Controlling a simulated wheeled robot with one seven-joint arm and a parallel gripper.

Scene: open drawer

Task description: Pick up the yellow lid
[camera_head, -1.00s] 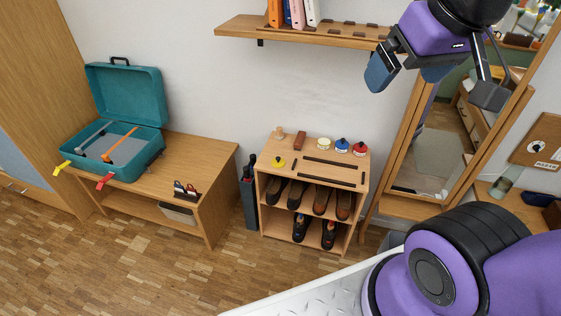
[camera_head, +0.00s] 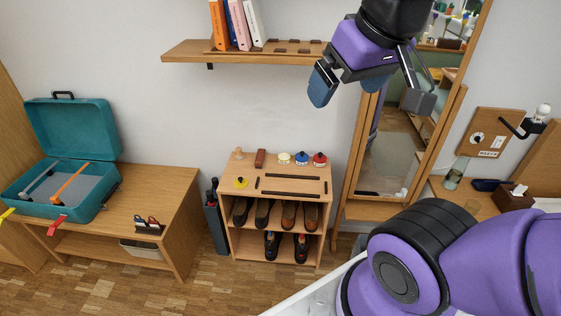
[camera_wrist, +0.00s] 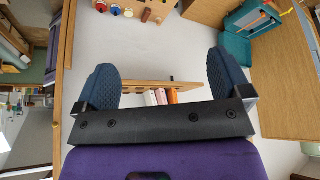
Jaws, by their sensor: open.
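The yellow lid (camera_head: 240,183) is a small flat disc with a dark knob. It lies on the top board of the wooden shoe rack (camera_head: 312,192), at the left front. My gripper (camera_head: 349,87) is high up in front of the wall and mirror, well above and to the right of the lid. It is open and empty. The wrist view shows its two blue finger pads (camera_wrist: 165,80) wide apart with nothing between them. I cannot make out the yellow lid in the wrist view.
Cream (camera_head: 284,159), blue (camera_head: 302,159) and red (camera_head: 320,160) tins stand at the rack's back, near a brush (camera_head: 260,158). A wall shelf (camera_head: 185,53) with books hangs above.

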